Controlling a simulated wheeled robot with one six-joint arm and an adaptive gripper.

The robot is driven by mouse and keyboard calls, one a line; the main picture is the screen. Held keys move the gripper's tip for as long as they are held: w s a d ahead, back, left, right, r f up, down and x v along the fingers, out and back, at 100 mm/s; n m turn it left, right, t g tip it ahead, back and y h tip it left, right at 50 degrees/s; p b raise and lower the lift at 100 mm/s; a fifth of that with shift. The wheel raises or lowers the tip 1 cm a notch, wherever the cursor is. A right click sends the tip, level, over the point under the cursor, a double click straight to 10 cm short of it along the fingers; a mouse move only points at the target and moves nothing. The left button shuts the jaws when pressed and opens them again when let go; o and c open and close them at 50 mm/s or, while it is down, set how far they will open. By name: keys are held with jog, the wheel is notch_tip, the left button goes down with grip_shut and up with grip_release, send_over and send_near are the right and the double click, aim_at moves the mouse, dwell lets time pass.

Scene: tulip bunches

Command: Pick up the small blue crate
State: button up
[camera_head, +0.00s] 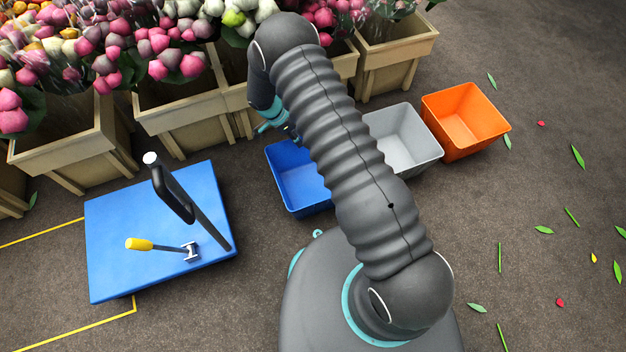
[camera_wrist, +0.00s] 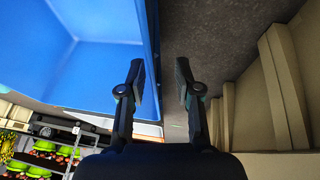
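The small blue crate (camera_head: 297,186) stands on the floor just left of my arm in the head view. It looks empty, and its right part is hidden behind my arm. In the wrist view the blue crate (camera_wrist: 95,70) fills the upper left, with its inside facing the camera. My gripper (camera_wrist: 160,85) is open, with a clear gap between its two fingers. One crate wall's edge lines up between the fingers in the wrist view. I cannot tell how deep the wall sits between them, and I see no grip on it. In the head view my arm mostly hides the gripper.
A grey crate (camera_head: 404,139) and an orange crate (camera_head: 466,120) stand to the right. Wooden planters (camera_head: 186,112) of tulips line the back, close to my wrist. A blue platform (camera_head: 120,240) with a hammer (camera_head: 160,248) lies left. The floor at right is open with scattered leaves.

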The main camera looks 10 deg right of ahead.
jog(key=x, duration=0.4)
jog(key=shift+s, duration=0.25)
jog(key=shift+f+b, duration=0.1)
jog(key=shift+b, duration=0.35)
grip_shut()
